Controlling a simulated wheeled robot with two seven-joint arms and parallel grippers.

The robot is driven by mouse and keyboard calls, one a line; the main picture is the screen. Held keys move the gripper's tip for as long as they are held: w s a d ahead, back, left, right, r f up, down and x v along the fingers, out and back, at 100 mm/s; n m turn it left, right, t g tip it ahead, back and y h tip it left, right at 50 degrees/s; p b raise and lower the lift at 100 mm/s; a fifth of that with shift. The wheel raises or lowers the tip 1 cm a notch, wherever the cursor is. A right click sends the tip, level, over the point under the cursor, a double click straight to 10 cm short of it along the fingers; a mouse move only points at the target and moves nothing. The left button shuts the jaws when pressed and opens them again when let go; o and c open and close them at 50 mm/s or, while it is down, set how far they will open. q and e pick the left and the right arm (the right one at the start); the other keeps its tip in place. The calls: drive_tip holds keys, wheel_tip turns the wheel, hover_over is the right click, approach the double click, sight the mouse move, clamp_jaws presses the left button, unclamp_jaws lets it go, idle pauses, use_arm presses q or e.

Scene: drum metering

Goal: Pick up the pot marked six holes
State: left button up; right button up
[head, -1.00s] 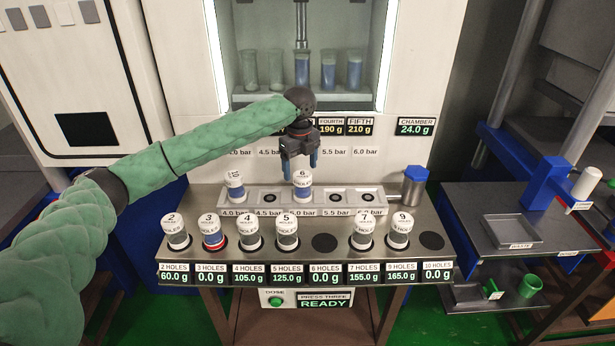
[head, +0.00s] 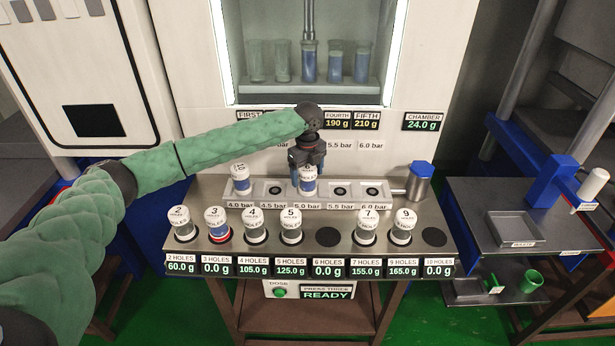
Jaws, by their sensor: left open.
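The pot marked six holes (head: 308,186), white-capped, stands upright in the middle seat of the back rack (head: 385,206), above the 5.0 bar label. My left gripper (head: 308,172) is open and points down at its top, with the blue fingers at the sides of the cap. The gripper's body hides part of the cap, and I cannot tell whether the fingers touch it. My right gripper is not in view.
Another pot (head: 241,182) stands in the rack's 4.0 bar seat. Several numbered pots, such as the five-hole pot (head: 291,228), stand in the front row. The 6 HOLES seat (head: 327,237) is empty. A blue-capped cylinder (head: 420,184) stands right of the rack.

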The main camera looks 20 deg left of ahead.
use_arm(q)
drive_tip(key=shift+w+f, duration=0.15)
drive_tip(key=shift+f, duration=0.65)
drive_tip(key=c, duration=1.3)
drive_tip(key=shift+r, duration=0.2)
